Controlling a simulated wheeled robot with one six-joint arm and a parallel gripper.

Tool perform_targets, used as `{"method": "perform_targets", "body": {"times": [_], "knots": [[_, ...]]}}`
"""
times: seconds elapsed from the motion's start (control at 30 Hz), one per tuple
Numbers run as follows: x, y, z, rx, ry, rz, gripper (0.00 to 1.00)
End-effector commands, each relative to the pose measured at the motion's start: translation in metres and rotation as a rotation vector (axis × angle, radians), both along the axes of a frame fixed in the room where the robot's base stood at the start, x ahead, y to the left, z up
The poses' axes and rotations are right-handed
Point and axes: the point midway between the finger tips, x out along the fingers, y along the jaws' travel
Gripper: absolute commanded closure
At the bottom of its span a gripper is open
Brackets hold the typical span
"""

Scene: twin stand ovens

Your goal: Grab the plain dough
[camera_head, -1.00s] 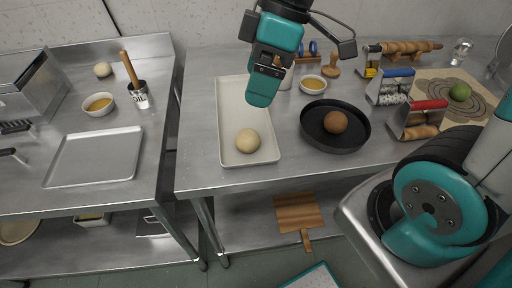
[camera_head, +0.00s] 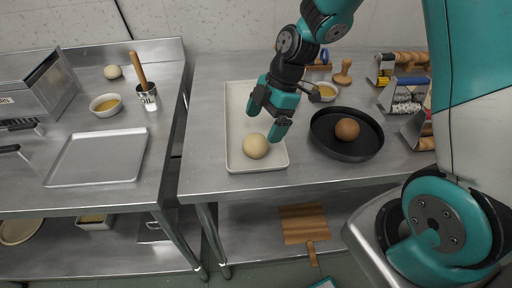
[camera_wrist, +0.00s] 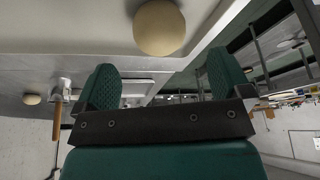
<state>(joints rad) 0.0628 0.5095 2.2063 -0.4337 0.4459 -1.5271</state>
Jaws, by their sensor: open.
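The plain dough ball (camera_head: 255,146) is pale beige and sits near the front end of a long white tray (camera_head: 238,112) on the right table. In the wrist view the dough (camera_wrist: 159,27) shows at the top, beyond and between the two finger tips. My gripper (camera_head: 267,118) is open and empty, over the tray just behind and to the right of the dough. In the wrist view my gripper's teal fingers (camera_wrist: 160,85) are spread apart. I see no contact with the dough.
A black pan (camera_head: 322,146) holding a brown ball (camera_head: 347,129) stands close to the tray's right. A second pale ball (camera_head: 113,72), a bowl (camera_head: 105,104), an oil can (camera_head: 148,97) and an empty tray (camera_head: 98,157) are on the left table. Graters stand at the right.

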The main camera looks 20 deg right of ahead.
Motion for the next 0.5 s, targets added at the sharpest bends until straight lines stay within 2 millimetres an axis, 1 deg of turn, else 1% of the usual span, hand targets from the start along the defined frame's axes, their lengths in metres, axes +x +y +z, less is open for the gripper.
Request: {"method": "perform_targets", "body": {"times": [0.23, 0.5], "knots": [[-0.002, 0.008, -0.017, 0.0, 0.004, 0.001, 0.04], [-0.002, 0.022, -0.052, 0.0, 0.003, 0.001, 0.04]]}}
